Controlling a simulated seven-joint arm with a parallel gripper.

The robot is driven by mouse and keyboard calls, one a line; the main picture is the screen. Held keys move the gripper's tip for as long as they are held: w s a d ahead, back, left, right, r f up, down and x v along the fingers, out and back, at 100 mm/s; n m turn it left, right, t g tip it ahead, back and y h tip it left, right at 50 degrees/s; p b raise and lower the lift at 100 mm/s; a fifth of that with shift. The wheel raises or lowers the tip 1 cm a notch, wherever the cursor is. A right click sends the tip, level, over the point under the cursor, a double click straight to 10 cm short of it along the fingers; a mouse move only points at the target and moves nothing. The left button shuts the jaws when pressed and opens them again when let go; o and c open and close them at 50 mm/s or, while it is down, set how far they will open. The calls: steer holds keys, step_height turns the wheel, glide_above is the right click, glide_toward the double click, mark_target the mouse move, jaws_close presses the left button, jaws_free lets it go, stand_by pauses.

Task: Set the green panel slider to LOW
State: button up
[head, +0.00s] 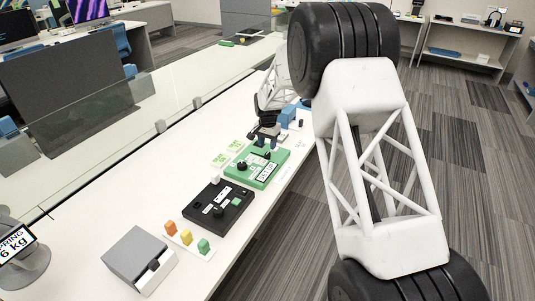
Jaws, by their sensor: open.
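The green panel (252,180) lies on the white table, with a round black knob (241,166) at its left and white label plates (268,170) at its right. A small dark part near its far edge, by my fingertips, may be the slider; the LOW mark is too small to read. I cannot tell whether the fingertips touch the slider.
A black panel (237,204) with knobs lies nearer. Orange, yellow and green blocks (187,237) and a grey box (140,258) stand nearer still. Green-and-white cards (220,159) lie left of the green panel. Blue objects stand just beyond. A glass screen (100,130) runs along the table's left side.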

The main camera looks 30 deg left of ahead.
mark_target(267, 153)
steer(key=shift+f, duration=2.8)
steer(key=shift+c, duration=0.5)
jaws_close()
